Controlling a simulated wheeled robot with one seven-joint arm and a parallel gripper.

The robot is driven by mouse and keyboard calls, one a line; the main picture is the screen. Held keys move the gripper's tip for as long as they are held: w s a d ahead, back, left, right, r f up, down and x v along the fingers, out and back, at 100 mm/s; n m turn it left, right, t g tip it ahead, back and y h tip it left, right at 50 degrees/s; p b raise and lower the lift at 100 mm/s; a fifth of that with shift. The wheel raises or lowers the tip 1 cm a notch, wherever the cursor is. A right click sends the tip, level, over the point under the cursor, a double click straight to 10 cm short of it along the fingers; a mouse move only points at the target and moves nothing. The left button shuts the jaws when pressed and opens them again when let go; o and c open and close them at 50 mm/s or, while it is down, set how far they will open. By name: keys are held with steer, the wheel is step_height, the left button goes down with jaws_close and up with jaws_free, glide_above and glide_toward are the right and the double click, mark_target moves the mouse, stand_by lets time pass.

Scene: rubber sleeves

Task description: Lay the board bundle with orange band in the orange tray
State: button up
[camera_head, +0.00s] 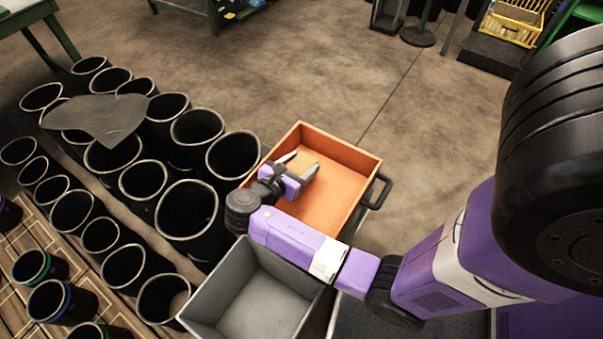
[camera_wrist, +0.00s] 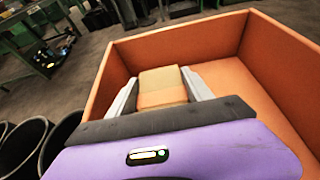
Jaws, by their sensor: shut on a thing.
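The board bundle (camera_wrist: 163,77), tan with an orange band (camera_wrist: 162,98), sits between the two pale fingers of my gripper (camera_wrist: 160,90) in the wrist view. My gripper is shut on it. The orange tray (camera_wrist: 255,100) surrounds the bundle and fingers in that view. In the head view my gripper (camera_head: 299,165) is over the left part of the orange tray (camera_head: 343,190), within its walls. The bundle is hard to make out there against the orange floor. I cannot tell whether it touches the tray floor.
A grey empty bin (camera_head: 262,306) stands in front of the orange tray. Many black sleeves (camera_head: 187,212) stand upright on the left, close to the tray, with a flat grey piece (camera_head: 100,115) lying on some. The tray's right part is clear, with a black handle (camera_head: 377,191) outside.

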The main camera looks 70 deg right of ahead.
mark_target(301, 173)
steer(key=shift+f+b, duration=0.4)
steer(key=shift+f, duration=1.65)
steer(key=o, duration=1.5)
steer(key=shift+f, duration=0.1)
steer(key=shift+w+a+r, duration=0.1)
steer(key=shift+a+r, duration=0.1)
steer(key=p+v, duration=0.1)
steer(key=v, duration=1)
steer(key=shift+a+r, duration=0.2)
steer(key=shift+a, duration=0.05)
steer(key=shift+a, duration=0.1)
